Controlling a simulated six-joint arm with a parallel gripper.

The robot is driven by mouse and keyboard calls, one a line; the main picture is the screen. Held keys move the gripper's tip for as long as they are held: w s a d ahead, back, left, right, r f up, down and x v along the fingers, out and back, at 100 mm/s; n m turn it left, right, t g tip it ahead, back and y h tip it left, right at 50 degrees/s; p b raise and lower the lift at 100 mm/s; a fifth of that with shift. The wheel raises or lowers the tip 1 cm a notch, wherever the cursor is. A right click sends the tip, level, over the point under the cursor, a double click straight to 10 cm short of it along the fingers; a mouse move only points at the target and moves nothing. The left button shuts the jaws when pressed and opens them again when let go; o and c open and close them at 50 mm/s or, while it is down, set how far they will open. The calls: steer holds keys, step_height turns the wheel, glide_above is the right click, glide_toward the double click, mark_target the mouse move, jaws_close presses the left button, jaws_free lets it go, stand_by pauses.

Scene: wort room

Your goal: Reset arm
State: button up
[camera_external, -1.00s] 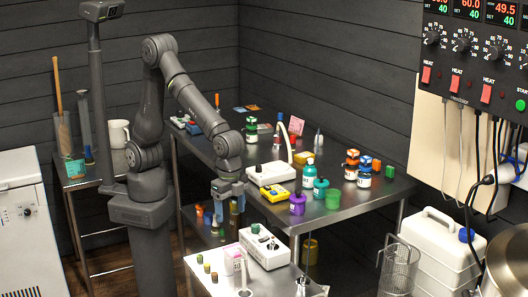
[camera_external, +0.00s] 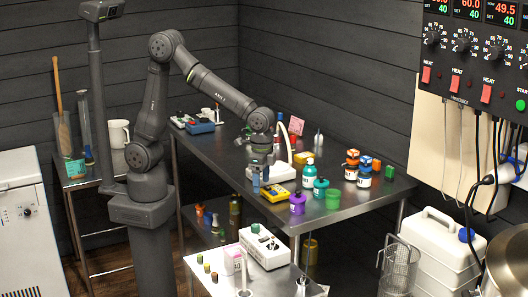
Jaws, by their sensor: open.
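My gripper (camera_external: 261,179) points down over the dark metal table, in front of a white device (camera_external: 284,173) and just left of a yellow meter (camera_external: 275,193). Its two bluish fingers are apart, with nothing visible between them. My arm is raised and bent, reaching right from its column. Whether the fingertips touch anything on the table cannot be told from this view.
A purple jar (camera_external: 297,203), a teal bottle (camera_external: 309,172) and orange-capped bottles (camera_external: 351,165) stand to the right. A white instrument (camera_external: 263,248) sits on the front bench. The table's right end has clear room.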

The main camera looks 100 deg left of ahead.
steer(key=s+a+r+n, duration=0.1)
steer(key=a+n, duration=0.2)
steer(key=a, duration=0.9)
steer(key=shift+a+r, duration=0.3)
steer(key=shift+a, duration=0.05)
